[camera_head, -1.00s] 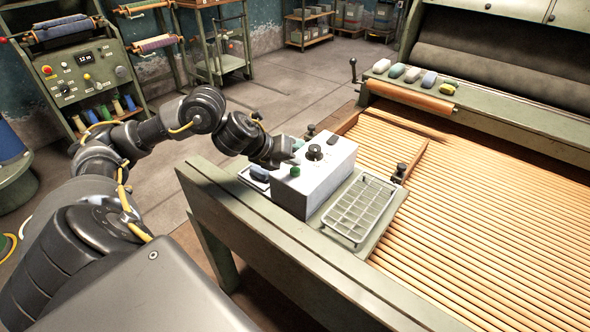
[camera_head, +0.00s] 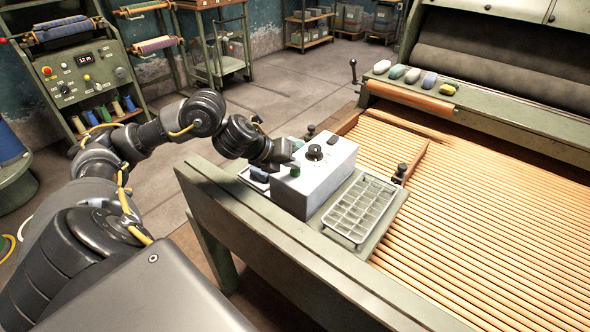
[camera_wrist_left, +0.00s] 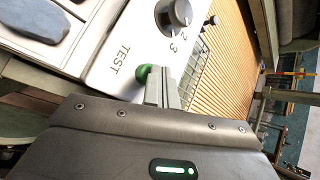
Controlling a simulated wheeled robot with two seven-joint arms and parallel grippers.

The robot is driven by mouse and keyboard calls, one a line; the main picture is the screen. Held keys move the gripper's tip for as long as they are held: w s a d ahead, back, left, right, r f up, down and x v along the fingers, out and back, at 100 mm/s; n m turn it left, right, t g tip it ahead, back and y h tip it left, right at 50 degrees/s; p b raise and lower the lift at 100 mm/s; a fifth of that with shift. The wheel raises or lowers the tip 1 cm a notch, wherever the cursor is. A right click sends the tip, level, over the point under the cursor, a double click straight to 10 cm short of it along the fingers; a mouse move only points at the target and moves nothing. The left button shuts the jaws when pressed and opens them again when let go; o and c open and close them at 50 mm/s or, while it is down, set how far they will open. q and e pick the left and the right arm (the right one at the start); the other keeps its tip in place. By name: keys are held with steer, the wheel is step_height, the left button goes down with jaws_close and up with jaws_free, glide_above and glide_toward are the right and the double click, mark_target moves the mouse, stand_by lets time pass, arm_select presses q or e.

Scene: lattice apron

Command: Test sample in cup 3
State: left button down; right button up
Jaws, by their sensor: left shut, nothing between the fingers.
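A white test box (camera_head: 318,178) stands on the near-left corner of the slatted table. It bears a dark dial knob (camera_head: 315,152) and a green button (camera_head: 295,171). The left wrist view shows the knob (camera_wrist_left: 178,13) with the numbers 2 and 3 beside it, and the green button (camera_wrist_left: 143,74) by the word TEST. Its pointer setting is unclear. My left gripper (camera_wrist_left: 166,88) is shut and empty, its fingertips right beside the green button; I cannot tell if they touch. My right gripper is not in view.
A blue-grey pad (camera_head: 259,174) lies left of the box. Several coloured blocks (camera_head: 412,75) sit on the ledge at the back. A wooden divider (camera_head: 418,160) crosses the slats (camera_head: 480,220), which are otherwise clear.

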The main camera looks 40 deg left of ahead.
mark_target(291, 172)
arm_select(q)
steer(key=shift+f, duration=0.25)
steer(key=shift+r, duration=0.1)
stand_by(0.4)
steer(key=shift+r+p, duration=0.75)
steer(key=shift+r, duration=0.1)
steer(key=shift+r, duration=0.1)
step_height(291, 172, up, 5)
steer(key=p, duration=0.4)
steer(key=shift+p, duration=0.35)
